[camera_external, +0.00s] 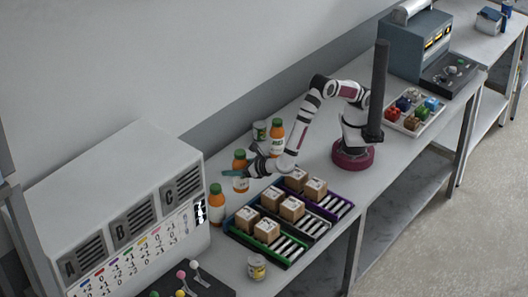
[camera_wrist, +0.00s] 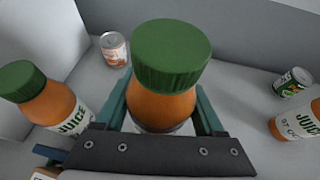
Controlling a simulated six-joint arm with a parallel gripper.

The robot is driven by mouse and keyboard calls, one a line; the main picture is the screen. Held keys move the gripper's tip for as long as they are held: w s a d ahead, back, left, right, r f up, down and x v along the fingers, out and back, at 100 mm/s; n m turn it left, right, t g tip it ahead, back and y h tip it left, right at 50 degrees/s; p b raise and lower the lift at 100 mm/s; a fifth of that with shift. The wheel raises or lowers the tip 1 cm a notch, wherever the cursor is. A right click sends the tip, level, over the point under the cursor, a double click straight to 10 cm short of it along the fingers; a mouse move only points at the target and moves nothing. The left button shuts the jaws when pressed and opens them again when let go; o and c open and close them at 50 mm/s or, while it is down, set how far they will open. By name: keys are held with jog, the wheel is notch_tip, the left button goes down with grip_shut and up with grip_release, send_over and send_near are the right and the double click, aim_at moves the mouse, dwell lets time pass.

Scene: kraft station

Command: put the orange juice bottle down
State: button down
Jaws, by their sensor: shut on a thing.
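An orange juice bottle with a green cap (camera_wrist: 165,100) stands upright between the fingers of my gripper (camera_wrist: 162,118). In the external view the same bottle (camera_external: 240,183) is the middle one of three in a row by the wall side of the bench. My gripper (camera_external: 238,174) reaches it from the right and is shut around its body. I cannot tell whether its base touches the bench. A second juice bottle (camera_external: 216,207) stands to the left, also in the wrist view (camera_wrist: 48,103). A third bottle (camera_external: 276,141) stands to the right, partly cut off in the wrist view (camera_wrist: 300,122).
A green can (camera_external: 259,131) stands near the third bottle. An orange-and-white can (camera_wrist: 114,48) stands behind the held bottle. Cardboard boxes (camera_external: 267,230) sit on coloured racks in front. Another can (camera_external: 257,267) stands at the front edge. A grey machine (camera_external: 150,185) is at left.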

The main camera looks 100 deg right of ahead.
aim_at(234, 183)
jog(key=shift+w+a+f, duration=0.1)
jog(key=shift+a+f, duration=0.8)
jog(key=shift+a, duration=0.15)
jog(key=shift+f, duration=1.75)
grip_release()
jog(key=shift+f, duration=0.15)
jog(key=shift+a+r, duration=0.1)
jog(key=shift+r, duration=0.15)
jog(key=v, duration=1.1)
jog(key=shift+s+a+r, duration=0.15)
jog(key=shift+s, duration=0.2)
